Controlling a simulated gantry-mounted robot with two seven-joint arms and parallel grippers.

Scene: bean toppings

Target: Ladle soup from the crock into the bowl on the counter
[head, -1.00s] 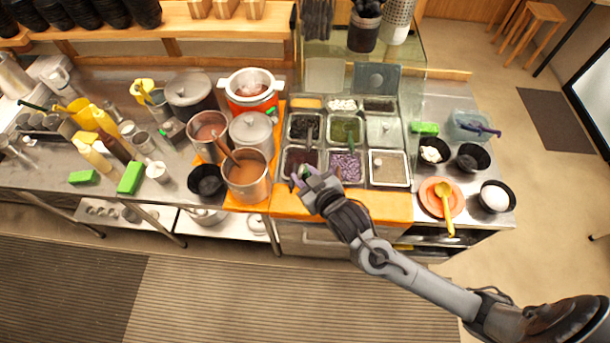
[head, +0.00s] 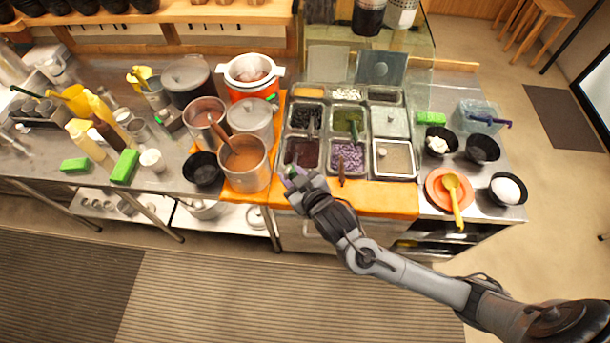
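A tall metal pot of brown soup (head: 244,167) stands at the counter's front; I cannot tell if it is the task's crock. A brown ladle handle (head: 221,132) leans up out of it to the left. A red crock with a white rim (head: 251,76) stands behind. An empty-looking black bowl (head: 203,169) sits on the counter just left of the soup pot. My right gripper (head: 292,174) is right of the pot, apart from it, over the front edge of the topping trays. Its fingertips are too small to tell open or shut. My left gripper is not in view.
Another pot (head: 206,112) and a lidded pot (head: 251,117) crowd behind the soup pot. Topping trays (head: 349,157) fill the middle right. Bottles (head: 84,142) and green blocks (head: 124,167) stand left. Black bowls (head: 482,149) and an orange plate (head: 440,203) lie right.

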